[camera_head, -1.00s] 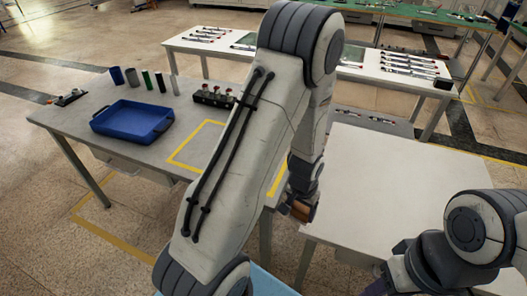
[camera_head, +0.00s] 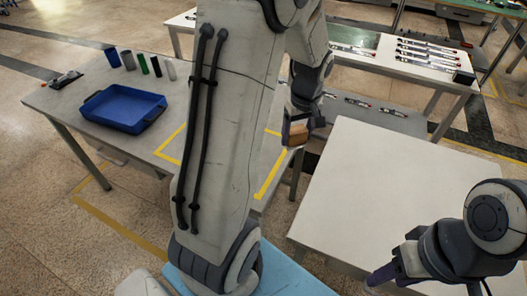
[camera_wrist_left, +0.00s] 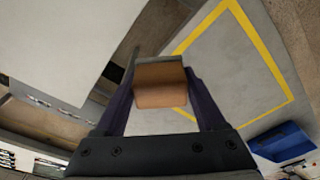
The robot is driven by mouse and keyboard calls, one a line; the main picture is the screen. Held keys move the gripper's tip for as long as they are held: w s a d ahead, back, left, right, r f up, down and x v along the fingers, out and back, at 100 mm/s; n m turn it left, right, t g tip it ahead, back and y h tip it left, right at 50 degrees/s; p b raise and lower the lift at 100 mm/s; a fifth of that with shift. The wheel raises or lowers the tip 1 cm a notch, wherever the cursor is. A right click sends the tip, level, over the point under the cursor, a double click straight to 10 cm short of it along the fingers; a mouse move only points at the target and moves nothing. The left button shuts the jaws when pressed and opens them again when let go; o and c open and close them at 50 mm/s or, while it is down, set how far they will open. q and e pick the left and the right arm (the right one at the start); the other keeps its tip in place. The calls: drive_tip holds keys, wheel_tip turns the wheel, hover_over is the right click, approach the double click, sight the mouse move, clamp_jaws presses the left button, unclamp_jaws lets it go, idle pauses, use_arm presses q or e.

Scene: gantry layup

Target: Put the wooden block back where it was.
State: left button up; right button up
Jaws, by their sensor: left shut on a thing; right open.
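The wooden block (camera_head: 297,136) is a small brown piece held between the fingers of my left gripper (camera_head: 299,128). It is in the air near the right edge of the grey table (camera_head: 72,108), by the gap to the white table (camera_head: 420,190). In the left wrist view the block (camera_wrist_left: 160,86) sits between the two dark fingers, with the yellow taped outline (camera_wrist_left: 262,55) behind it to the right. In the head view my arm hides part of this outline (camera_head: 270,183). My right gripper (camera_head: 384,276) is open at the lower right, over the white table's front edge.
A blue tray (camera_head: 124,108) stands on the grey table, with several small cylinders (camera_head: 142,65) behind it. Another table (camera_head: 440,48) at the back holds several slim parts. The white table's top is bare. The taped area looks empty where it shows.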

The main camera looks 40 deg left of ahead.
use_arm(q)
drive_tip(key=a+f, duration=0.2)
drive_tip(key=a, duration=0.1)
drive_tip(key=s+a+f+p, duration=0.1)
drive_tip(key=a+f, duration=0.1)
drive_tip(key=a, duration=0.2)
drive_tip(key=a+f, duration=0.2)
drive_tip(key=a, duration=0.1)
drive_tip(key=shift+s+a+f, duration=0.2)
drive_tip(key=shift+s+a, duration=0.05)
drive_tip(key=shift+a, duration=0.1)
wheel_tip(320, 180, down, 4)
drive_tip(key=shift+f, duration=0.1)
drive_tip(key=shift+f, duration=0.2)
drive_tip(key=o, duration=1.6)
drive_tip(key=shift+c, duration=0.2)
drive_tip(key=shift+r, duration=0.1)
